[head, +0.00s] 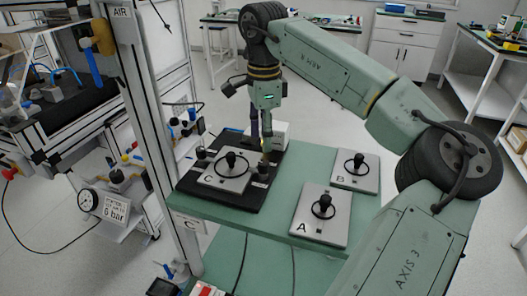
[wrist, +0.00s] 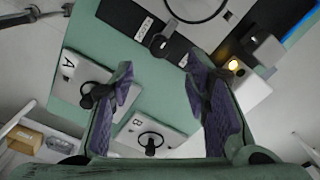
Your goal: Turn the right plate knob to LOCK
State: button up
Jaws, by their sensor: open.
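The right plate knob (head: 262,171) is a small grey knob on the right side of the black base (head: 226,199), beside plate C (head: 216,181). It also shows in the wrist view (wrist: 158,45), between small white labels; the label (wrist: 145,28) is too small to read surely. I cannot tell the knob's turn position. My gripper (head: 262,142) is open and empty, above the back right of the base. In the wrist view its purple-padded fingers (wrist: 168,95) are wide apart, with the knob beyond them and not between the pads.
Plate A (head: 320,222) and plate B (head: 355,176), each with a black ring handle, lie on the green table (head: 270,218) to the right. A white box (head: 280,134) stands behind the base. A framed post (head: 150,130) rises close on the left.

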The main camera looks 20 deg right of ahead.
jog(key=shift+r, duration=2.2)
